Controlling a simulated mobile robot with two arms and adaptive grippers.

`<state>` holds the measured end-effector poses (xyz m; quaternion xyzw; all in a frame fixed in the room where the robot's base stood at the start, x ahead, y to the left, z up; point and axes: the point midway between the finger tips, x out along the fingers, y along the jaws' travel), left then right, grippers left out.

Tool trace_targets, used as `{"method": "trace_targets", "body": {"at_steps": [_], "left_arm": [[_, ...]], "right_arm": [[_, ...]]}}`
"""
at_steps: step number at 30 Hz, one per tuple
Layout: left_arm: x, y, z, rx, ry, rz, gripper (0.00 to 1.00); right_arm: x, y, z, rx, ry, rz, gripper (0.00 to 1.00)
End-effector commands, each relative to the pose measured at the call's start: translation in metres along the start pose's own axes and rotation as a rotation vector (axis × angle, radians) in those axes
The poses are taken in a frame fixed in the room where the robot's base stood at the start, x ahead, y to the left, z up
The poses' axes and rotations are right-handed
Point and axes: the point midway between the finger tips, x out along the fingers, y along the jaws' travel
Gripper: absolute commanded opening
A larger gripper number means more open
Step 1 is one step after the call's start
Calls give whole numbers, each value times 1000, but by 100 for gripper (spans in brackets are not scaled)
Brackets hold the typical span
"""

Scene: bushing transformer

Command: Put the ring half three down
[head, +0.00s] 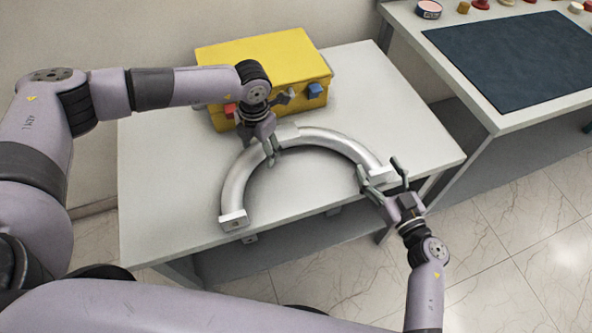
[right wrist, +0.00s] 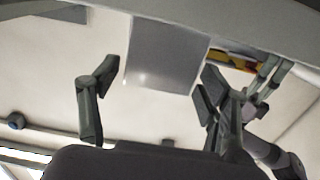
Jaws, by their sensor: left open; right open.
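The ring half (head: 236,182) is a silvery half ring with squared end blocks, lying flat on the white table (head: 165,225) in the head view. Its arch points toward the yellow box, and its open side faces the table's front edge. My left gripper (head: 268,150) is open at the top of the arch, very close to it; contact cannot be told. My right gripper (head: 380,172) is open by the ring half's right end, with its fingers beside that end. In the right wrist view its fingers (right wrist: 157,78) are apart, with a grey block between and beyond them.
A yellow box (head: 262,58) with red and blue parts on its front stands at the table's back, just behind my left gripper. A second table (head: 480,105) at the right holds a dark mat (head: 520,55) and several small items. The white table's left side is clear.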

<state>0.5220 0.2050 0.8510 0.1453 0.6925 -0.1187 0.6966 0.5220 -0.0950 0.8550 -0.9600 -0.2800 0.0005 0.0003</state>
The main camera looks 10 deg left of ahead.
Motion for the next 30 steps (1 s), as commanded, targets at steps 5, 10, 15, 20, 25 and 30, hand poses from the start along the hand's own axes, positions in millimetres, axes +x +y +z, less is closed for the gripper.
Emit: {"method": "trace_targets", "body": {"at_steps": [5,10,15,20,25,30], "left_arm": [[-25,0,1,1,-5,-1,62],[-63,0,1,-1,-5,-1,62],[-95,0,1,0,-5,-2,62],[-113,0,1,0,-4,-2,62],[-119,0,0,0,-2,-2,62],[-118,0,0,0,-2,-2,62]], "right_arm": [[0,1,0,-1,0,1,70],[0,1,0,-1,0,1,70],[0,1,0,-1,0,2,70],[0,1,0,-1,0,2,70],[-9,1,1,-2,-2,2,70],[-39,1,2,-1,-5,2,70]]}}
